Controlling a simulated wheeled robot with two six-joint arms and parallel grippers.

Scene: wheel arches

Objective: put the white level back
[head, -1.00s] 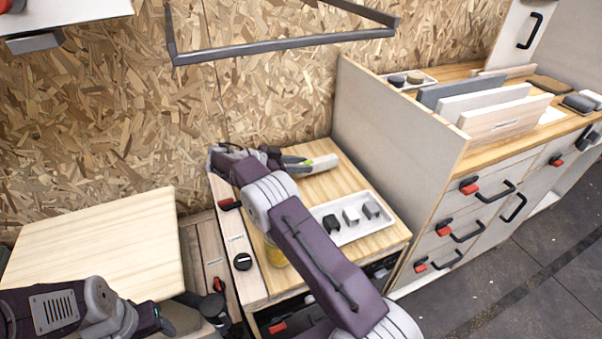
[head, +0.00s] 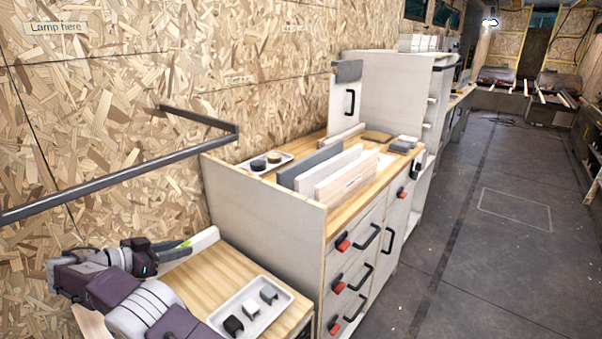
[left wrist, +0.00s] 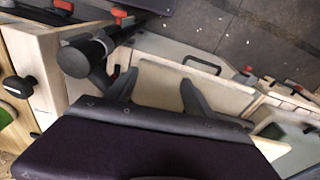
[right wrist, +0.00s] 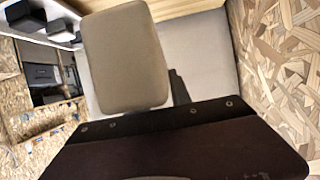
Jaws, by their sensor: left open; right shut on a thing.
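The white level (head: 204,239) is at the back of the low wooden worktop, near the chipboard wall and the pale cabinet side. My right gripper (head: 178,251) is shut on it, with a yellow-green patch showing between the fingers. Whether the level touches the worktop cannot be told. In the right wrist view a large beige block (right wrist: 125,55), seemingly the level's near end, hides most of the fingers. My left gripper (left wrist: 158,88) shows only in the left wrist view, open and empty, above blurred pale surfaces.
A white tray (head: 238,333) with several small blocks lies on the worktop (head: 212,272). The tall cabinet (head: 262,215) with red-latched drawers stands to the right, upright boards (head: 345,175) on top. A grey rail (head: 120,180) juts from the wall. The floor at right is clear.

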